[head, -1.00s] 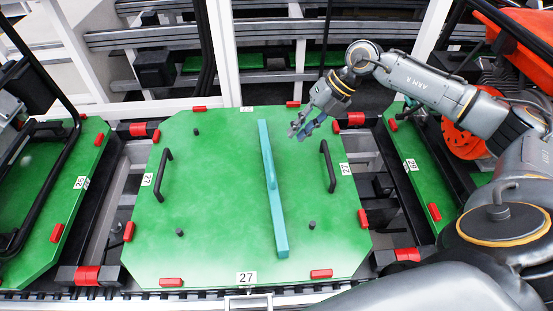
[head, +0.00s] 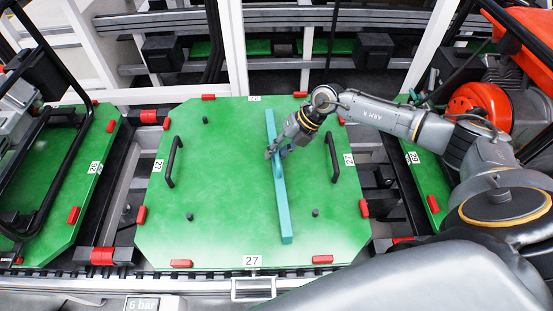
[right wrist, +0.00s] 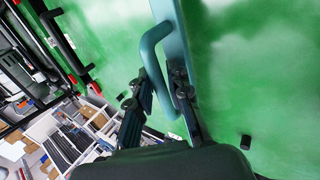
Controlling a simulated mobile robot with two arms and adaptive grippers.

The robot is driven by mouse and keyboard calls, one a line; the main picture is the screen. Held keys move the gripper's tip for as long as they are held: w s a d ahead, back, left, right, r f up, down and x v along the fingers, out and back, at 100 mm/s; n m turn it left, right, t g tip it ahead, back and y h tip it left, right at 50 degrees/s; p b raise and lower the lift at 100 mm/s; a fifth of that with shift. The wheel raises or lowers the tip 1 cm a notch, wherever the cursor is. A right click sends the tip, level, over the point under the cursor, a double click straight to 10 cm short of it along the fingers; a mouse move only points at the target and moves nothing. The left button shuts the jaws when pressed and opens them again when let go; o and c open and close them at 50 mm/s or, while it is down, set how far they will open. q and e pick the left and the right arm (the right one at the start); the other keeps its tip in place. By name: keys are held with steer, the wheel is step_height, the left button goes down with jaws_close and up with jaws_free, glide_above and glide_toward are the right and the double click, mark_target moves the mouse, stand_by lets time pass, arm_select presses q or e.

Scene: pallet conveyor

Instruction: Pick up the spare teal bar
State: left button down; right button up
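The teal bar (head: 283,205) lies lengthwise on the green pallet marked 27 (head: 225,225), right of its middle. In the right wrist view the bar (right wrist: 180,45) has a teal loop handle (right wrist: 152,68) on it. My right gripper (head: 279,153) is at the bar's handle, near the middle of the bar. In the right wrist view its two fingers (right wrist: 162,82) are apart, one on each side of the handle, with a gap showing. The gripper partly hides the handle in the head view. My left gripper is not in view.
Two black handles (head: 173,162) (head: 333,157) and several short black pegs (head: 316,213) stand up from the pallet. Red blocks (head: 181,264) line its edges. Other green pallets stand left (head: 70,170) and right (head: 425,180). The pallet's left half is mostly clear.

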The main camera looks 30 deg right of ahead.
jaws_close()
stand_by(0.3)
steer(key=shift+w+r, duration=0.1)
steer(key=shift+r, duration=0.35)
step_height(320, 180, up, 2)
steer(key=shift+r+b, duration=0.1)
steer(key=shift+b, duration=0.2)
steer(key=s+d+r+b, duration=0.4)
steer(key=s+r, duration=0.6)
steer(key=s, duration=0.3)
steer(key=shift+s+d+b, duration=0.15)
steer(key=shift+d+b, duration=0.2)
steer(key=shift+d, duration=0.15)
